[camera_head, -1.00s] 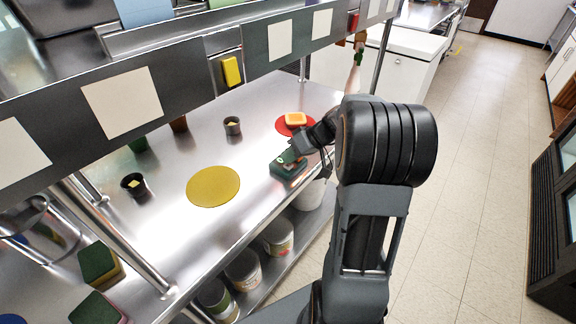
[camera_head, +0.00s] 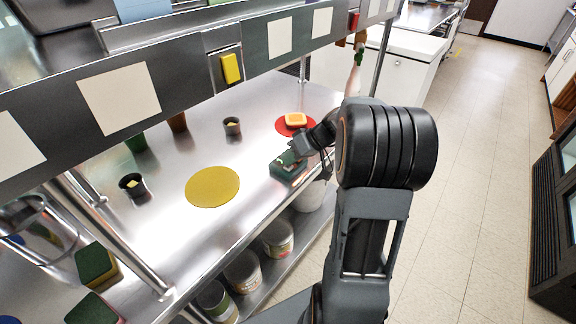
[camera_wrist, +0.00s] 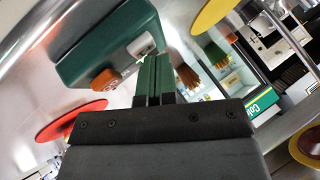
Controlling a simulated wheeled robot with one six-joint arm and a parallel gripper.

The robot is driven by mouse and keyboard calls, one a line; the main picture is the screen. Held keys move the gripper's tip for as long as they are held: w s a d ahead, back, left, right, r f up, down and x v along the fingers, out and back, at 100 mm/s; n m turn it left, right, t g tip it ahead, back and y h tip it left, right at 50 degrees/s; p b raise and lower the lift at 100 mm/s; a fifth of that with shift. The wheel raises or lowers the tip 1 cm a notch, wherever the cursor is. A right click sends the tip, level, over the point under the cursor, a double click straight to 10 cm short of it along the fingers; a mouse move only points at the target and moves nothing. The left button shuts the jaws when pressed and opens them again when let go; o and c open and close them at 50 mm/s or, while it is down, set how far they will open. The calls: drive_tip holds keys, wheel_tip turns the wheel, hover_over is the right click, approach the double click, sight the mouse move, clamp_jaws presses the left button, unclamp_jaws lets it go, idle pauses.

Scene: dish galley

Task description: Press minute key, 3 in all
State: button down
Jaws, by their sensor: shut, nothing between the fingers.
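A dark green timer box (camera_head: 286,171) stands on the steel counter, partly hidden by my arm. In the wrist view the green box (camera_wrist: 105,35) fills the upper left. Its face bears a pale grey key (camera_wrist: 142,46) and an orange-brown key (camera_wrist: 105,79); I cannot read which is the minute key. My gripper (camera_wrist: 155,62) is shut and empty. Its green fingertips appear close to the pale key, beyond the orange-brown one. I cannot tell whether they touch it. In the head view my gripper (camera_head: 291,156) is over the box.
An orange sponge-like block (camera_head: 295,119) sits on a red disc (camera_head: 283,127) just behind the box. A yellow disc (camera_head: 212,187) and small dark cups (camera_head: 132,185) lie to the left.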

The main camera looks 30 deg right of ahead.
drive_tip(key=shift+r, duration=0.1)
drive_tip(key=shift+r+p, duration=0.35)
drive_tip(key=shift+r, duration=0.4)
drive_tip(key=shift+r+p, duration=1.25)
drive_tip(key=shift+r, duration=1.25)
drive_tip(key=shift+r, duration=0.15)
idle(0.7)
wheel_tip(320, 180, up, 4)
drive_tip(key=p, duration=0.4)
drive_tip(key=shift+f, duration=0.2)
drive_tip(key=shift+f, duration=0.15)
